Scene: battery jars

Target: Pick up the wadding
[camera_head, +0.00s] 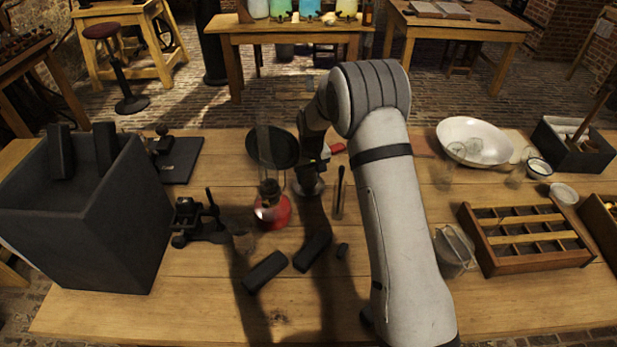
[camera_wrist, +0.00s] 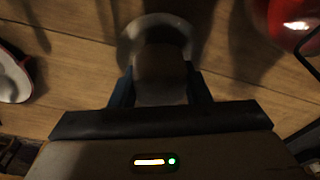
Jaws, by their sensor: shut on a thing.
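My gripper (camera_wrist: 160,82) points down in the wrist view, its two dark fingers on either side of a dull brownish, soft-edged piece that looks like the wadding (camera_wrist: 160,62). The jaws are shut on it. A pale round rim (camera_wrist: 127,42) shows around and behind the far end of the piece; I cannot tell whether the piece is inside it or above it. In the head view my gripper (camera_head: 311,168) is over the middle of the table, above a small pale round dish (camera_head: 309,187). The wadding cannot be made out there.
A red-based glass lamp (camera_head: 272,210) stands close left of my gripper. A grey bin (camera_head: 95,235) is at left. A white bowl (camera_head: 474,142) and compartmented wooden tray (camera_head: 525,262) are at right.

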